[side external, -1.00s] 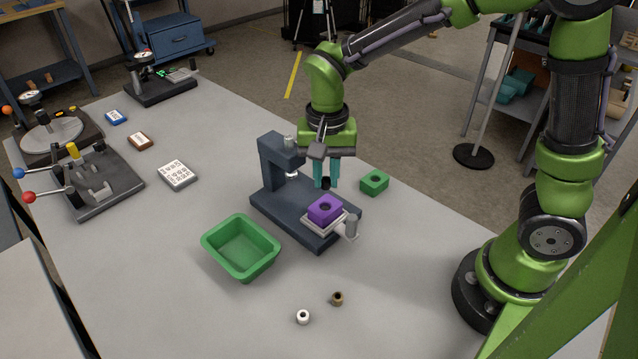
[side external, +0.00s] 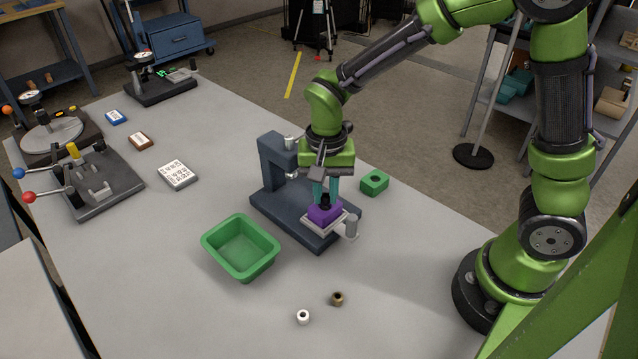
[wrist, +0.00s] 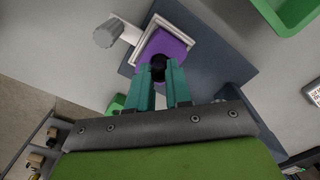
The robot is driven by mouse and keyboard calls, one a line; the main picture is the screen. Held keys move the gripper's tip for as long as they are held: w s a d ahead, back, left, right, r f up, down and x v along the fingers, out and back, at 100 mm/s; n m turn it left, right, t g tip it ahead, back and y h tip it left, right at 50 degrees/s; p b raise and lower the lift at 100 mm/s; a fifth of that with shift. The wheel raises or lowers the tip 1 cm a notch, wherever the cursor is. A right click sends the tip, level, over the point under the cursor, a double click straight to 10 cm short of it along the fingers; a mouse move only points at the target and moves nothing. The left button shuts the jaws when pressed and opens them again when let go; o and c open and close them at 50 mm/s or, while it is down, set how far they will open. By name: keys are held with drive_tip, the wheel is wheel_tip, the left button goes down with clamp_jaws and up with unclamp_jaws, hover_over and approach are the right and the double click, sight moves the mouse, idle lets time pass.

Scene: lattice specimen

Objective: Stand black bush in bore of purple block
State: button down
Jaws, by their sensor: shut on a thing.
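The purple block (side external: 324,215) sits in a light square holder (side external: 312,229) on the dark press-like stand; it also shows in the wrist view (wrist: 172,45). My gripper (side external: 325,200) is directly above the block, its teal fingers pointing down and shut on the black bush (side external: 325,203). The bush shows between the fingertips in the wrist view (wrist: 158,72), at the block's bore. The bore is hidden behind the bush and fingers, so I cannot tell whether the bush's lower end is inside it or just above it.
The dark stand (side external: 272,196) has an upright column close to my gripper's left. A green block (side external: 374,183) lies behind right, an empty green bin (side external: 240,247) front left. A white bush (side external: 303,317) and a brown bush (side external: 337,298) stand on open table in front.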

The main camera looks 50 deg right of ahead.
sight(325, 195)
drive_tip(key=shift+f, duration=0.6)
idle(0.9)
drive_tip(key=shift+c, duration=2.4)
unclamp_jaws()
drive_tip(key=shift+r, duration=2.55)
wheel_tip(325, 195, up, 17)
